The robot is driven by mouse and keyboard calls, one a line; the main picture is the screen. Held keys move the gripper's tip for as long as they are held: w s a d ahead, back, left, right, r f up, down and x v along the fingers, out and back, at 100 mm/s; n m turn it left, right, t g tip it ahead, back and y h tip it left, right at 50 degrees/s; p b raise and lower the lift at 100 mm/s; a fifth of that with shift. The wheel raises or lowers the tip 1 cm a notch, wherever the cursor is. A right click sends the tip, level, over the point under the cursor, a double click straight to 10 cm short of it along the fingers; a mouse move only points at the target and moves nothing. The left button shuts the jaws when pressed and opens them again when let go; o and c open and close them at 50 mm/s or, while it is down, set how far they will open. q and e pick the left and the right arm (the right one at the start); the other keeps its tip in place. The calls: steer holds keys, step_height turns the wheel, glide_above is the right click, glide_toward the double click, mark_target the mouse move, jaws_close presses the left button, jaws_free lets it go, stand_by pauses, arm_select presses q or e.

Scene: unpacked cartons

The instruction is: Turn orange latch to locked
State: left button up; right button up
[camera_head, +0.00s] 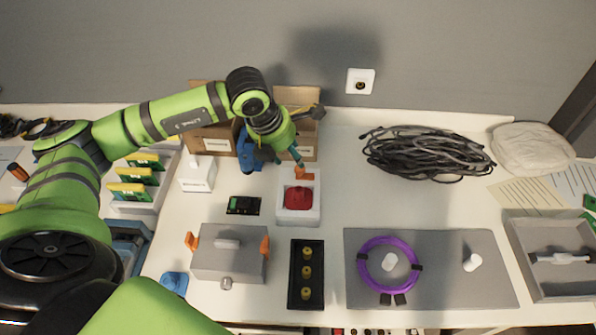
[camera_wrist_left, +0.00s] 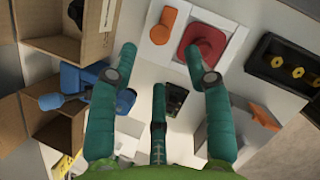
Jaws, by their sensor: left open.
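An orange latch (camera_head: 303,174) sits at the back of a white block (camera_head: 286,214), behind a red knob (camera_head: 298,198). In the left wrist view the latch (camera_wrist_left: 163,26) is a short orange bar with a rounded end, beside the red knob (camera_wrist_left: 203,45). My left gripper (camera_head: 288,155) is above the back of the block, with a teal fingertip close to the latch in the picture. In the wrist view its teal fingers (camera_wrist_left: 160,55) are spread and empty, and the latch lies beyond their tips. Any lock marking is too small to read. My right gripper is not in view.
A grey box (camera_head: 212,262) has orange clips at both ends. A blue tool (camera_head: 244,150) and open cartons (camera_head: 217,142) stand close behind and left of the block. A black tray (camera_head: 293,281) lies in front.

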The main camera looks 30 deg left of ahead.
mark_target(297, 169)
arm_select(q)
steer(key=shift+p+x, duration=0.85)
steer(key=shift+x, duration=2.65)
steer(key=shift+d, duration=0.1)
steer(key=shift+r, duration=0.1)
jaws_close()
